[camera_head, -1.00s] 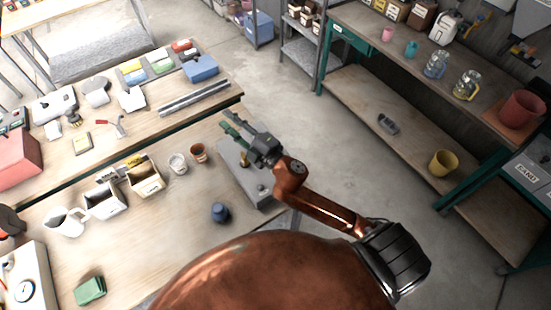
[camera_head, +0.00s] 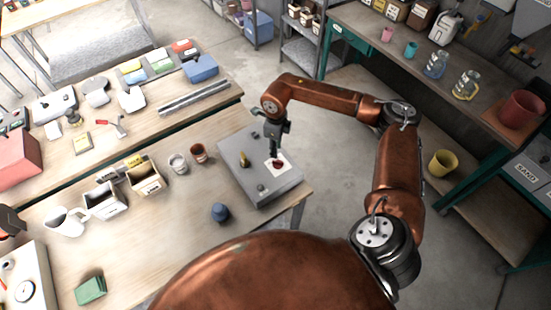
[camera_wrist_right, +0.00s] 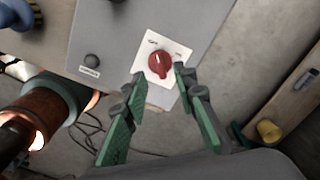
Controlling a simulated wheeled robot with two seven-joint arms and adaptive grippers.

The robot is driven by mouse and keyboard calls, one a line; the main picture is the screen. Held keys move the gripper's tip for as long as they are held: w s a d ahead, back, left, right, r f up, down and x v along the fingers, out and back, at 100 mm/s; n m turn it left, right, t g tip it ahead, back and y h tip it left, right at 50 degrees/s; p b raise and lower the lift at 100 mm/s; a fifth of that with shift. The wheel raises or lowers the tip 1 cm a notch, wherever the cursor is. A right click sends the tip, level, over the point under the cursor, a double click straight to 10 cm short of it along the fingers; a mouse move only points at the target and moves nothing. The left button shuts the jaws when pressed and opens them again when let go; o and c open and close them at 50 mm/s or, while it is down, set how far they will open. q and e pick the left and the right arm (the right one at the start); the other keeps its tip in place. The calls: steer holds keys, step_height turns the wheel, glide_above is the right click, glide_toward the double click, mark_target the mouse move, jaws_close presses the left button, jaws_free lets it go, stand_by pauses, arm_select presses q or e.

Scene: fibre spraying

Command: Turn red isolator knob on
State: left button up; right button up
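The red isolator knob (camera_wrist_right: 161,64) sits on a white label plate (camera_wrist_right: 148,46) on a grey panel box. In the right wrist view its pointer mark is near upright, between two printed labels too small to read. In the head view the knob (camera_head: 278,163) is at the right side of the grey box (camera_head: 240,153). My right gripper (camera_wrist_right: 157,78) is open, with its green-padded fingers either side of the knob's near side; I cannot tell if they touch it. In the head view the right gripper (camera_head: 275,158) points down at the knob.
A blue knob-like object (camera_head: 220,212), cups and small bins stand on the table to the left. Floor is free right of the table.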

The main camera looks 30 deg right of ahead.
mark_target(275, 161)
step_height(275, 161, down, 7)
steer(key=shift+f+p, duration=0.2)
steer(key=shift+p, duration=0.55)
steer(key=shift+a, duration=0.1)
steer(key=shift+c, duration=0.7)
jaws_close()
